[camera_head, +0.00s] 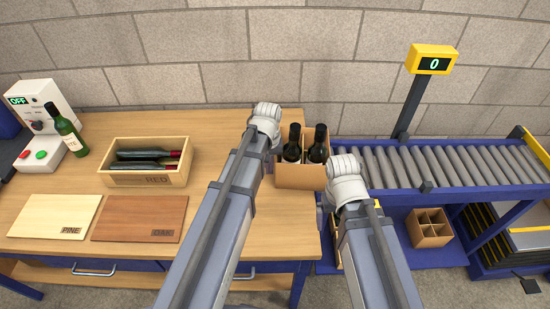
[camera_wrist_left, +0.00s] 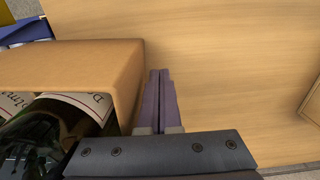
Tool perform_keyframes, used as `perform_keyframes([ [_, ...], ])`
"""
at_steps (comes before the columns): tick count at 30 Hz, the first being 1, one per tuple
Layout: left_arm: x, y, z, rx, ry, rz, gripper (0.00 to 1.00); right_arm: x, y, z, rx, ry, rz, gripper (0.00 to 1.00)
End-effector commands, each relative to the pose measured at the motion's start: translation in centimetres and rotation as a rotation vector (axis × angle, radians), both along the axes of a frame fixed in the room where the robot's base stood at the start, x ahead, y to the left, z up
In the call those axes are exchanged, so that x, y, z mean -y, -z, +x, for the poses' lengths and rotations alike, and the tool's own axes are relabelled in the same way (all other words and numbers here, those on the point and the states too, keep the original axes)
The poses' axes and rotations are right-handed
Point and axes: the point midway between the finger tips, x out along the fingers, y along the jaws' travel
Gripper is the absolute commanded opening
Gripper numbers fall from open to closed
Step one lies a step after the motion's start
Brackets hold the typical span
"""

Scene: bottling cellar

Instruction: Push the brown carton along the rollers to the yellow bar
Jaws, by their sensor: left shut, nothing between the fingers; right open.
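The brown carton (camera_head: 301,178) stands upright at the right end of the wooden table, by the start of the rollers (camera_head: 440,165). Dark bottles stand in it. The yellow bar (camera_head: 536,146) crosses the far right end of the rollers. My left gripper (camera_head: 273,168) is shut and empty at the carton's left side, partly hidden by my arm. In the left wrist view its fingers (camera_wrist_left: 163,98) are close beside the carton wall (camera_wrist_left: 90,65); I cannot tell if they touch. My right gripper (camera_head: 323,208) is open in front of the carton's right side, mostly hidden by my arm.
A wooden crate (camera_head: 121,178) of bottles, two boards (camera_head: 53,216) and a green bottle (camera_head: 66,130) are on the table's left. A display (camera_head: 432,60) reading 0 rises behind the rollers. The rollers look clear. A divided box (camera_head: 428,236) sits below them.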

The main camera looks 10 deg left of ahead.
Motion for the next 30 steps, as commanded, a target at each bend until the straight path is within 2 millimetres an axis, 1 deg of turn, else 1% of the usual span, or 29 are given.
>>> perform_keyframes([
  [7,0.9,0.0,0.3,0.0,0.002,0.0,0.0,0.0,0.0,0.0,0.0,0.0,0.0,1.0],
  [14,1.2,0.0,0.4,0.0,0.002,-0.001,0.0,0.0,0.0,0.0,0.0,0.0,0.0,1.0],
  [30,4.6,0.0,1.3,0.0,0.003,-0.001,0.0,0.0,0.0,0.0,0.0,0.0,0.0,1.0],
])
